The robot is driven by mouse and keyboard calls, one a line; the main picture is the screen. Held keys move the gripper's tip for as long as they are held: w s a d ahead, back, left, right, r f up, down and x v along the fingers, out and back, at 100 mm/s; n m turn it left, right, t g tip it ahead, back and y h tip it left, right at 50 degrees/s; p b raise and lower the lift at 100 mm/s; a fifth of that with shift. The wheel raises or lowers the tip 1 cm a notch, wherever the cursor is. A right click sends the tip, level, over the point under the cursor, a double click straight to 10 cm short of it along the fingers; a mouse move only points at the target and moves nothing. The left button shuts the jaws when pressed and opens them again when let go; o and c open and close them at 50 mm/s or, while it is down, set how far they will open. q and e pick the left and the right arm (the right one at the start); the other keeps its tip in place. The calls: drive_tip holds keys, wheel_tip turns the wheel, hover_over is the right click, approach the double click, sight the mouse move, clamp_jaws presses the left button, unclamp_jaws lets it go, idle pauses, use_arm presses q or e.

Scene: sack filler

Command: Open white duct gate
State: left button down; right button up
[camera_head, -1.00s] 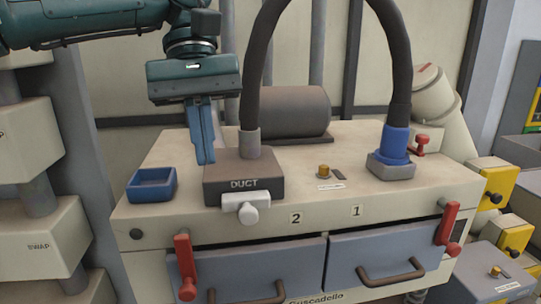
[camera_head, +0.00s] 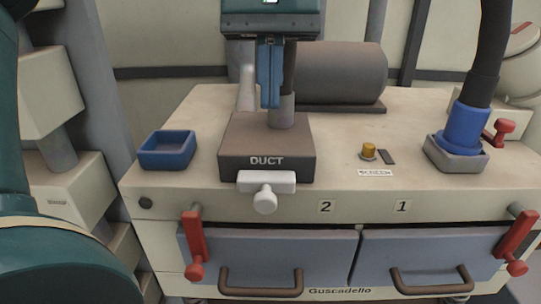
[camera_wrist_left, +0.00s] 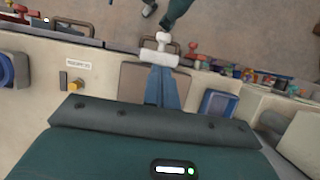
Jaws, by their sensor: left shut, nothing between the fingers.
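The white duct gate (camera_head: 266,190) is a white bar with a round knob on the front of the brown box marked DUCT (camera_head: 266,148). It also shows in the left wrist view (camera_wrist_left: 158,55), just beyond my fingertips in the picture. My left gripper (camera_head: 269,103) points down above the DUCT box, behind the white gate. Its blue fingers are shut together with nothing between them, and they also show in the left wrist view (camera_wrist_left: 161,75). Whether the fingertips touch the box I cannot tell. My right gripper is not in view.
A blue tray (camera_head: 167,150) lies left of the DUCT box. A grey cylinder (camera_head: 338,72) is behind. A yellow knob (camera_head: 368,151) and a blue hose fitting (camera_head: 462,130) stand to the right. Red levers (camera_head: 194,245) flank the grey drawers (camera_head: 262,256) below.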

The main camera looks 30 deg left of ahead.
sight(268, 195)
use_arm(q)
drive_tip(key=x, duration=0.8)
drive_tip(key=shift+f+p, duration=0.15)
drive_tip(key=shift+p, duration=0.2)
drive_tip(key=shift+s+d+f, duration=0.1)
drive_tip(key=shift+d+f, duration=0.05)
drive_tip(key=shift+f, duration=0.3)
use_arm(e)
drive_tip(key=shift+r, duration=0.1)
use_arm(q)
drive_tip(key=shift+s+d+f, duration=0.1)
drive_tip(key=shift+s+d, duration=0.1)
drive_tip(key=shift+s, duration=0.15)
drive_tip(key=s+d+b, duration=0.2)
drive_tip(key=s, duration=0.1)
drive_tip(key=s+d, duration=0.1)
drive_tip(key=s, duration=0.1)
drive_tip(key=shift+b, duration=0.4)
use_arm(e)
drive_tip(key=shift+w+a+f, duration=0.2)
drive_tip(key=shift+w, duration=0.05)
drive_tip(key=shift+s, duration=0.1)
